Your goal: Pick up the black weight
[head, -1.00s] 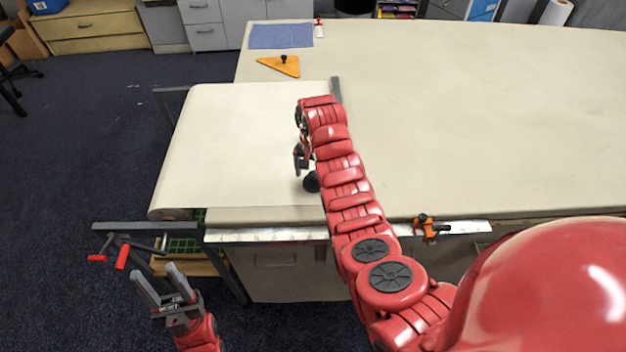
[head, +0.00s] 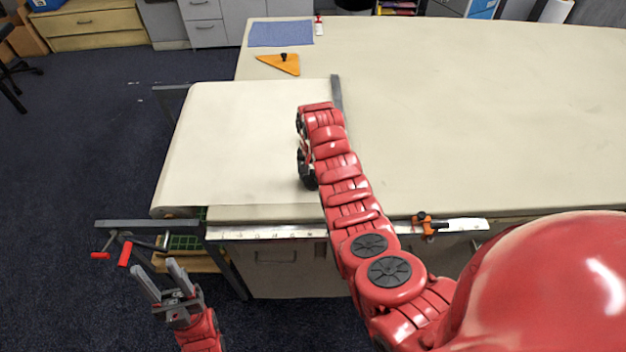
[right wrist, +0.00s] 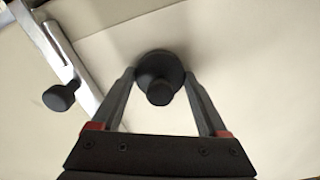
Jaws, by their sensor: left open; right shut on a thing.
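The black weight (right wrist: 160,72) has a round base and a small knob. It stands on the pale cloth surface. In the right wrist view the fingers of my right gripper (right wrist: 160,80) are on either side of its base, shut on it. In the head view the weight (head: 309,182) is a small dark shape at my right gripper (head: 304,174), partly hidden by the gripper and arm. My left gripper (head: 160,284) is open and empty, low at the left, off the table's front edge.
A metal bar (right wrist: 62,45) with a black knob (right wrist: 61,97) lies left of the weight in the wrist view. An orange triangle (head: 280,65) and blue cloth (head: 281,33) lie at the back. An orange clamp (head: 428,226) is on the front edge. The table's right side is clear.

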